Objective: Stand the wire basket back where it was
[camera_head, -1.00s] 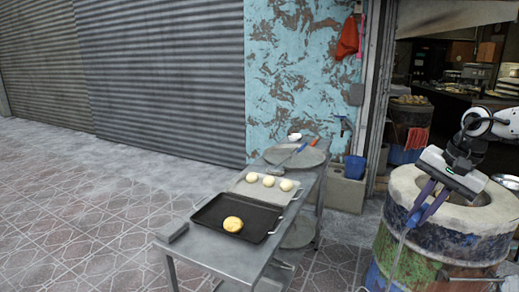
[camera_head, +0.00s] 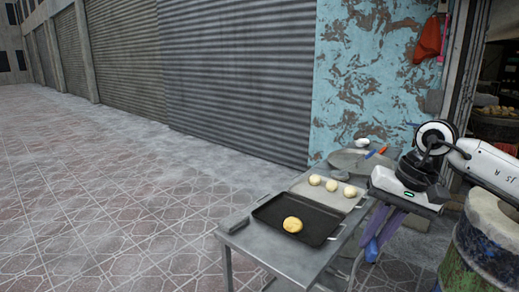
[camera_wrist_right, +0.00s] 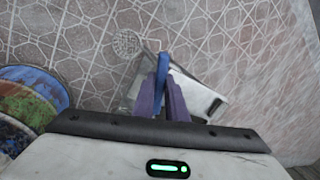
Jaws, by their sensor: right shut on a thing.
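My right gripper (camera_head: 380,232) is shut on the blue handle (camera_head: 371,251) of a long tool, just right of the metal table. The thin rod runs downward from the handle and out of the head view. In the right wrist view the purple fingers (camera_wrist_right: 168,100) close around the blue handle (camera_wrist_right: 163,72). A round wire mesh (camera_wrist_right: 127,43), which looks like the wire basket, shows beyond them, low over the paving. I cannot tell whether it touches the ground. My left gripper is not in view.
The metal table (camera_head: 240,222) carries a black tray (camera_head: 323,236) with one dough piece, and a lighter tray (camera_head: 340,203) with several more. The painted barrel oven (camera_head: 470,262) stands at the lower right. Open paving (camera_head: 120,200) lies to the left.

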